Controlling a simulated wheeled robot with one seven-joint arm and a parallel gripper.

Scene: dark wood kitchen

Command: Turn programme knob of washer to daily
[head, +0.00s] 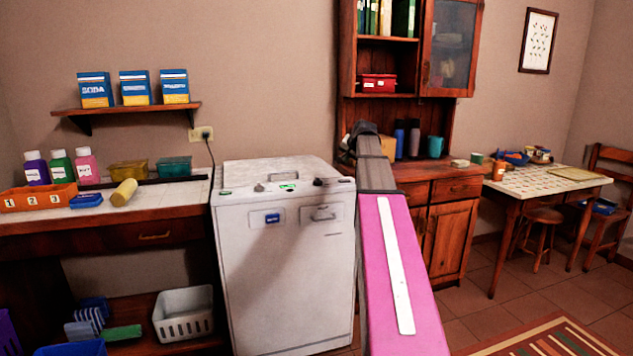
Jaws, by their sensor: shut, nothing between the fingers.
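The white washer (286,270) stands in the middle of the head view, with its controls on the top face. A dark knob (318,182) sits at the right of the top, and a small grey knob (259,187) sits at the left. A lit green display (289,187) lies between them. I cannot tell which knob sets the programme, and their markings are too small to read. My gripper (345,153) is at the far end of my pink arm, above and beyond the washer's right rear corner. It is shut and empty, apart from the knobs, and partly hidden by the wrist.
A counter (150,198) with bottles and an orange crate (38,198) stands left of the washer. A wooden cabinet (452,235) stands behind my arm at right. A power cord (211,152) hangs behind the washer. The air above the washer's top is clear.

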